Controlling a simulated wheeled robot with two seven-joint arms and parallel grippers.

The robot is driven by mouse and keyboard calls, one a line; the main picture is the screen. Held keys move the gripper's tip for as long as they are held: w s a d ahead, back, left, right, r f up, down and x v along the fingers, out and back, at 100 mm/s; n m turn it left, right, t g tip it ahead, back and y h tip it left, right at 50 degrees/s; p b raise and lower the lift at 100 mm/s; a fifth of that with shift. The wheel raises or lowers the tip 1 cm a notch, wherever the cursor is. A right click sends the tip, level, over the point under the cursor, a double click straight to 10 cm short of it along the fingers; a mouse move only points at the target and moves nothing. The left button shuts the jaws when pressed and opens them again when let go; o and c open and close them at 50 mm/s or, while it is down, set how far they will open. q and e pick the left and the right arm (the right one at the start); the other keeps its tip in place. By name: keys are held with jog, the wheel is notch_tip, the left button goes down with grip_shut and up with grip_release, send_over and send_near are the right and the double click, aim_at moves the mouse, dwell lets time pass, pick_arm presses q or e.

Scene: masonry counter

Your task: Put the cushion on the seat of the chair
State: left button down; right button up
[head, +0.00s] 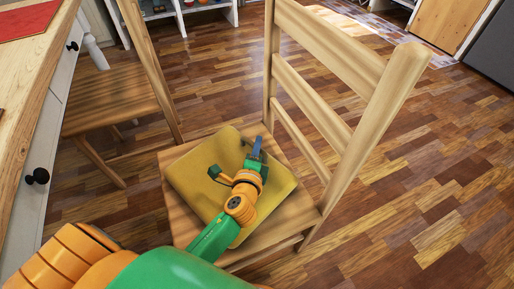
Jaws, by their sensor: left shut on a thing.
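The yellow cushion (200,171) is at the seat of the wooden chair (184,218) in the middle of the view. It looks slightly bent, and its far corner points up. My left gripper (236,160) is over the cushion, shut on it near the far side. The pinched part is partly hidden by the gripper. I cannot tell whether the whole cushion rests on the seat. The chair's slatted back (330,62) rises to the right of the cushion. My right gripper is not in view.
A counter (32,75) with drawers and black knobs, and a red mat (26,20) on top, runs along the left. A second wooden chair (112,98) stands beside it. Open wood floor (420,170) lies to the right. A white shelf (180,14) is at the back.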

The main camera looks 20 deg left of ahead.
pick_arm(q)
jog(key=c, duration=1.3)
grip_release()
jog(key=o, duration=0.5)
jog(key=shift+c, duration=0.2)
jog(key=shift+s+r, duration=0.1)
jog(key=shift+s, duration=0.1)
jog(key=v, duration=1)
jog(key=shift+s+d+p, duration=0.1)
jog(key=shift+s+p, duration=0.2)
jog(key=shift+p, duration=0.1)
jog(key=shift+s+d+r, duration=0.1)
jog(key=shift+s+r, duration=0.05)
jog(key=shift+s, duration=0.35)
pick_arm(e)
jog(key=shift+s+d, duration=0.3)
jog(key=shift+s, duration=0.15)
